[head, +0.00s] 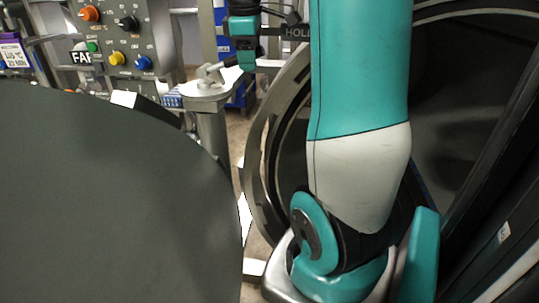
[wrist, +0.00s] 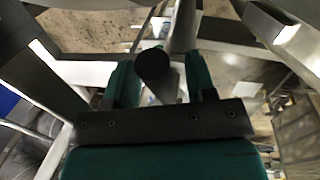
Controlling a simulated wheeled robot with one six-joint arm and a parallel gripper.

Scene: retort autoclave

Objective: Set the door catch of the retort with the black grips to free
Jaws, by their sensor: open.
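In the head view, a small metal lever (head: 215,70) rises from a round silver hub (head: 205,91) on a post, left of the round retort rim (head: 256,160). My gripper (head: 243,58) is at the lever's upper end, pointing down. In the wrist view, a black rounded grip (wrist: 153,66) lies between the two teal fingers of my gripper (wrist: 161,80). The fingers are open, one on each side of the grip. I cannot tell whether either touches it. The catch's set position cannot be read.
A control panel (head: 125,40) with coloured knobs stands at the back left. A large dark grey rounded surface (head: 110,200) fills the left foreground. My arm covers much of the retort's opening. Metal frame bars (wrist: 95,72) surround the gripper in the wrist view.

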